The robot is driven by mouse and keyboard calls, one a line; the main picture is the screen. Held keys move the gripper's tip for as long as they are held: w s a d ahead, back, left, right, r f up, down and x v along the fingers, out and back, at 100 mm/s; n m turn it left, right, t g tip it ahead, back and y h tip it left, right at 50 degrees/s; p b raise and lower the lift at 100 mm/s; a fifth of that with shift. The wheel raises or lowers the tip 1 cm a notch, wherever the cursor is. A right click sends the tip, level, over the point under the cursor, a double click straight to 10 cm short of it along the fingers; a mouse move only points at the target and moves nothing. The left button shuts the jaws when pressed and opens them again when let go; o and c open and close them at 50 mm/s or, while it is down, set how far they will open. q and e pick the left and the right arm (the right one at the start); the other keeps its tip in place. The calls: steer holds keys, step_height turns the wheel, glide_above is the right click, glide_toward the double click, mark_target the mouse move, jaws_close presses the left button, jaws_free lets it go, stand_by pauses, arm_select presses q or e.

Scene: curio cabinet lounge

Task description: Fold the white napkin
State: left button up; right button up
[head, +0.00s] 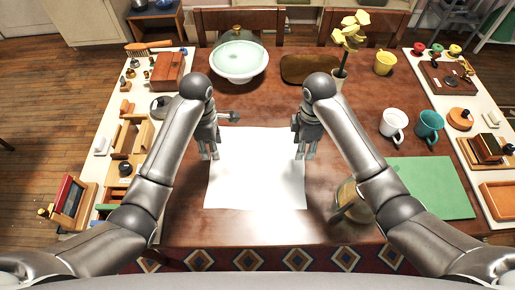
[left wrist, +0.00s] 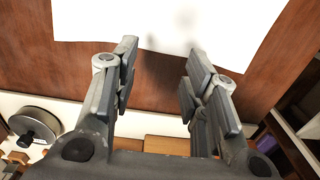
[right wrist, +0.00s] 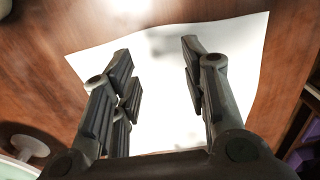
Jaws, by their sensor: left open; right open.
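The white napkin (head: 256,180) lies flat and spread out on the brown wooden table, near its front middle. My left gripper (head: 209,156) is at the napkin's left edge, open and empty, pointing down. In the left wrist view the napkin (left wrist: 170,22) lies ahead of the open fingers (left wrist: 155,65). My right gripper (head: 304,155) is at the napkin's right edge, open and empty. In the right wrist view the napkin (right wrist: 165,85) spreads beneath and beyond the open fingers (right wrist: 157,48). Whether any finger touches the cloth I cannot tell.
A pale green bowl (head: 239,60), a plant vase (head: 343,74), a yellow mug (head: 385,62), a white mug (head: 393,123) and a teal mug (head: 429,125) stand on the table. A green mat (head: 436,187) lies right. A jar (head: 352,200) is partly behind my right arm. Cluttered side shelves flank the table.

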mark_target(216, 164)
arm_select(q)
step_height(216, 164, down, 8)
steer(key=shift+r, duration=0.1)
arm_select(e)
step_height(216, 164, down, 8)
steer(key=shift+r, duration=0.1)
arm_select(q)
steer(key=shift+s, duration=0.1)
arm_select(e)
steer(key=shift+s, duration=0.1)
arm_select(q)
steer(key=shift+f, duration=0.2)
arm_select(e)
steer(key=shift+f, duration=0.2)
arm_select(q)
steer(key=shift+r, duration=0.1)
steer(key=c, duration=0.4)
arm_select(e)
steer(key=shift+r, duration=0.1)
steer(key=c, duration=0.4)
arm_select(q)
jaws_close()
arm_select(e)
jaws_close()
